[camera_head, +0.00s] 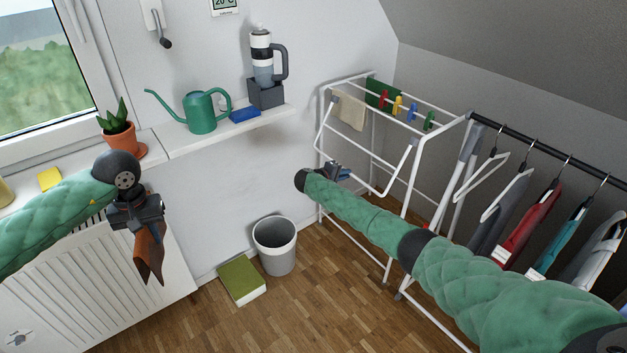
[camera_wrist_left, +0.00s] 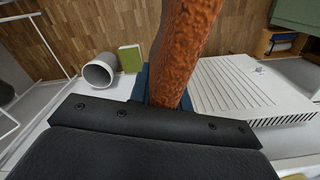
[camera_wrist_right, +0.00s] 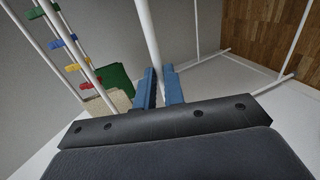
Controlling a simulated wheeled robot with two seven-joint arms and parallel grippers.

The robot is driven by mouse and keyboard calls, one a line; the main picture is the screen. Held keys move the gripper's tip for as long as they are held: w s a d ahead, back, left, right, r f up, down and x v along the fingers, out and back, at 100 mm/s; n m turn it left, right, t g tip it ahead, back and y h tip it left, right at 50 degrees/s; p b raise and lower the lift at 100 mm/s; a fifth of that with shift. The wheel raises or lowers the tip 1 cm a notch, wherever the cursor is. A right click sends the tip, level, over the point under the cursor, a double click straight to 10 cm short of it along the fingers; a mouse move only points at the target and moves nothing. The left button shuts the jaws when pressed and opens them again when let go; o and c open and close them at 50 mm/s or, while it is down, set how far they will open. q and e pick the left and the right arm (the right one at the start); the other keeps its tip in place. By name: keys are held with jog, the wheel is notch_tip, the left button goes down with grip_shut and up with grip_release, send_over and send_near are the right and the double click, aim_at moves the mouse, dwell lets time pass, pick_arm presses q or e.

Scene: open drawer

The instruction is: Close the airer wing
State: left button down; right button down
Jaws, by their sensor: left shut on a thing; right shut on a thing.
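The white airer (camera_head: 386,235) stands in the corner under the sloped wall. Its wing (camera_head: 400,166), a white tube frame, hangs tilted down from the near side of the top. My right gripper (camera_head: 342,174) is at the wing's lower bar, partly hidden by my arm. In the right wrist view, my right gripper's blue fingers (camera_wrist_right: 161,88) are shut around a white tube (camera_wrist_right: 148,40). My left gripper (camera_head: 143,217) is shut on a brown, leather-like piece (camera_head: 150,258) that hangs down in front of the radiator. The piece also shows in the left wrist view (camera_wrist_left: 188,45).
A beige cloth (camera_head: 348,112), a green cloth (camera_head: 379,93) and coloured pegs (camera_head: 398,105) are on the airer. A clothes rail (camera_head: 550,152) with garments stands at right. A bin (camera_head: 276,248) and green-topped box (camera_head: 241,279) are on the floor. A watering can (camera_head: 202,112) stands on the shelf.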

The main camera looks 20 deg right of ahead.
jog(key=w+d+f+h+b, duration=0.1)
jog(key=d+f+h+b, duration=0.1)
jog(key=d+b, duration=0.3)
jog(key=w+d+f+t+h+b, duration=0.1)
jog(key=w+d+f+h+b, duration=0.1)
jog(key=d+b, duration=0.3)
jog(key=b, duration=0.3)
jog(key=shift+w+d+f, duration=0.25)
jog(key=shift+w+d, duration=0.05)
jog(key=shift+d, duration=0.1)
jog(key=c, duration=1.5)
grip_release()
jog(key=shift+w+d+f, duration=0.1)
jog(key=shift+d+f, duration=0.1)
jog(key=shift+f, duration=0.05)
jog(key=v, duration=1.2)
